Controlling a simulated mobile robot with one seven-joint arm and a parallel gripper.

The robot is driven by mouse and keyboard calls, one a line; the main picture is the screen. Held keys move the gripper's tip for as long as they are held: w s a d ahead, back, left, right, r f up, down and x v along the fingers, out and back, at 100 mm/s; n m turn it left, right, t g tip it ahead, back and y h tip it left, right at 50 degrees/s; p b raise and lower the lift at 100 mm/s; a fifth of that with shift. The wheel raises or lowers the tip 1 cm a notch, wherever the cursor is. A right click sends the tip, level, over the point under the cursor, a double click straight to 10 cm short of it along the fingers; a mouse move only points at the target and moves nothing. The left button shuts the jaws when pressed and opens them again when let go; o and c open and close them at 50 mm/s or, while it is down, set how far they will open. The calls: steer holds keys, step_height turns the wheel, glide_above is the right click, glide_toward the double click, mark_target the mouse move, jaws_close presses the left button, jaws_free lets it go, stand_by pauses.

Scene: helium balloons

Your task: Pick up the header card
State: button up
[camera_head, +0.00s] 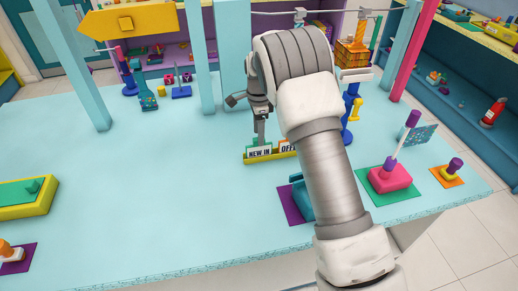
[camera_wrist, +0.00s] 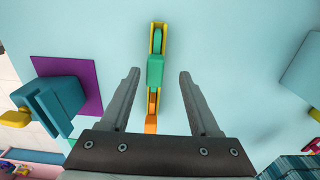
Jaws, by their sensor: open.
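Two upright cards stand in a narrow yellow holder (camera_head: 270,158) on the light blue table. The green one reads "NEW IN" (camera_head: 259,151); the orange one starts "OFF" (camera_head: 288,147), its right part hidden behind my arm. I cannot tell from lettering which is called the header card. The wrist view looks down on the holder (camera_wrist: 164,32), with a green card piece (camera_wrist: 155,70) between my fingers and an orange edge (camera_wrist: 152,102) nearer the palm. My gripper (camera_wrist: 159,74) is open and empty, its fingers apart on either side of the green piece. In the head view it points down at the green card.
A teal object on a purple mat (camera_wrist: 82,82) lies left in the wrist view. A pink block with a rod (camera_head: 390,178) stands to the right, beside a small purple and yellow item (camera_head: 452,168). A pale blue post (camera_head: 198,60) rises behind. The table's left middle is clear.

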mark_target(259, 149)
steer(key=f, duration=0.4)
steer(key=shift+s+f+p, duration=0.3)
steer(key=shift+s+f, duration=0.05)
jaws_close()
